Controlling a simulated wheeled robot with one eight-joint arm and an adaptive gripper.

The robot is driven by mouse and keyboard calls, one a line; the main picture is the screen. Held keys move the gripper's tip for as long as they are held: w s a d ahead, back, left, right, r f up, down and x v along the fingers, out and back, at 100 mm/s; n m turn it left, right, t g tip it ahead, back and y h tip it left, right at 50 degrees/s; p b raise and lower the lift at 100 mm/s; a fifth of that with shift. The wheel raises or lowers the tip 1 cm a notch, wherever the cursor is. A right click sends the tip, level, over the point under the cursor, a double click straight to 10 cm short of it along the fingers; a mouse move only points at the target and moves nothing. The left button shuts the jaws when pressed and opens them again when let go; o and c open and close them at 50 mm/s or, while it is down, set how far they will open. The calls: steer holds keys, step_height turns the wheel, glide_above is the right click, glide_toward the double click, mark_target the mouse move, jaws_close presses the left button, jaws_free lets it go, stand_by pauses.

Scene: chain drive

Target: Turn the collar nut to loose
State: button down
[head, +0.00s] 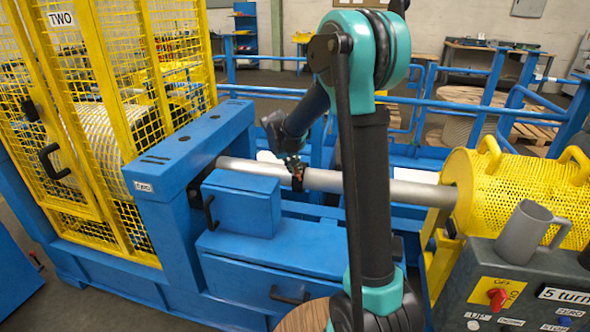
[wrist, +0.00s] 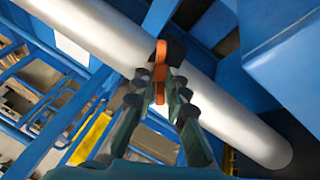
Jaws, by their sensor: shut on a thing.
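A grey metal shaft (head: 335,182) runs level across the blue machine; it also crosses the wrist view (wrist: 115,40) diagonally. A dark collar (head: 297,185), seemingly the collar nut, sits around the shaft, and it shows in the wrist view (wrist: 176,52) beside an orange tab (wrist: 160,62). My gripper (head: 293,168) reaches down to the shaft from above and behind. In the wrist view, its fingertips (wrist: 160,84) are shut on the orange tab. The fingers hide part of the tab, and I see no loose or tight marking.
A blue box (head: 240,203) with a handle stands left of the collar, close in front of the shaft. Yellow mesh guards enclose the left side (head: 105,120) and cover the right end (head: 505,195). A grey mug (head: 522,232) stands on the control panel (head: 535,285). Blue rails (head: 440,105) run behind.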

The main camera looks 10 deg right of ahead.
stand_by(0.4)
steer(key=c, duration=1.5)
jaws_free()
steer(key=shift+c, duration=0.2)
steer(key=v, duration=1.2)
